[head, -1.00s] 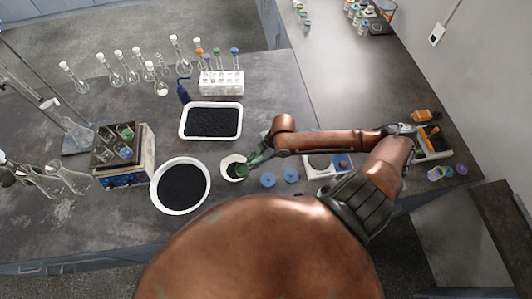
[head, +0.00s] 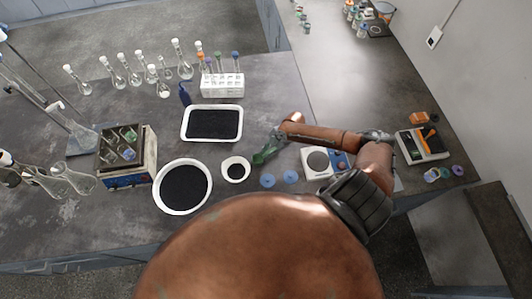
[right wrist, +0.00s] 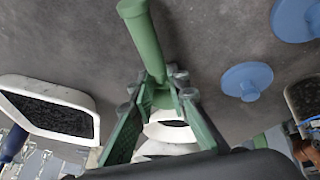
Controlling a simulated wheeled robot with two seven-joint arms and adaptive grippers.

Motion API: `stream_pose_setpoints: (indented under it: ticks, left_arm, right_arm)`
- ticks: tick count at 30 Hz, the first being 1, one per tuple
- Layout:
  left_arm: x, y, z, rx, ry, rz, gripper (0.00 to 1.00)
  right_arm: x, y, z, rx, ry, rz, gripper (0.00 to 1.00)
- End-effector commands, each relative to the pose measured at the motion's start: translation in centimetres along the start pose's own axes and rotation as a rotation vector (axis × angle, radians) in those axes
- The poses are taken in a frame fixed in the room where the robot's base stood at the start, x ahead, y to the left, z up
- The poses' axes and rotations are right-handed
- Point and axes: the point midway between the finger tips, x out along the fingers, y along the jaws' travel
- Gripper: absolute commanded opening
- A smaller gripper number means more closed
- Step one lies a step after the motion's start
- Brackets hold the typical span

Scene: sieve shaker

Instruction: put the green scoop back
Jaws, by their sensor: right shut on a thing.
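The green scoop (head: 262,158) is in my right gripper (head: 272,148), just right of the small white bowl (head: 236,160) and clear of it. In the right wrist view its handle (right wrist: 143,38) sticks out beyond the fingertips (right wrist: 160,88), which are closed around it. The small bowl holds black grains. I cannot tell how high the scoop is above the bench or whether it carries grains. My left gripper is not in view.
A large round bowl (head: 160,203) and a white tray (head: 213,107) hold black grains. Two blue discs (head: 291,177) lie near the scoop, beside a white balance (head: 309,170). Flasks and a tube rack (head: 222,88) stand behind. Bare bench lies around the rear right.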

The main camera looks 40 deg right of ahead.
Motion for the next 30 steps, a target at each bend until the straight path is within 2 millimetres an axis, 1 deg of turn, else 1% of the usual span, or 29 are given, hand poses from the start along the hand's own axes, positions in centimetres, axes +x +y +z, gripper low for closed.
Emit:
stream_pose_setpoints:
  ticks: [2, 9, 10, 17, 26, 30]
  left_arm:
    - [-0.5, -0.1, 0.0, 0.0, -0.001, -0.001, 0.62]
    - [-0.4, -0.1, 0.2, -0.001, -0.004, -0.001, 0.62]
    - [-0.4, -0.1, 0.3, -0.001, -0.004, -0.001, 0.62]
    - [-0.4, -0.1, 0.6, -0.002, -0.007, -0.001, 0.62]
    - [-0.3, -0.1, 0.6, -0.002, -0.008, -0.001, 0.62]
    - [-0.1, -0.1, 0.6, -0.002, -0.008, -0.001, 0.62]
  right_arm:
    - [0.4, 0.1, 0.2, 0.001, -0.001, 0.003, 0.0]
    - [0.8, 0.0, 0.4, -0.002, -0.001, 0.003, 0.0]
    - [0.8, 0.0, 0.4, -0.002, -0.001, 0.002, 0.16]
    - [0.7, 0.0, 0.4, -0.001, -0.001, 0.002, 0.32]
    - [0.6, 0.0, 0.4, -0.001, -0.002, 0.003, 0.33]
    - [-0.6, 0.0, 0.6, -0.002, -0.003, 0.003, 0.33]
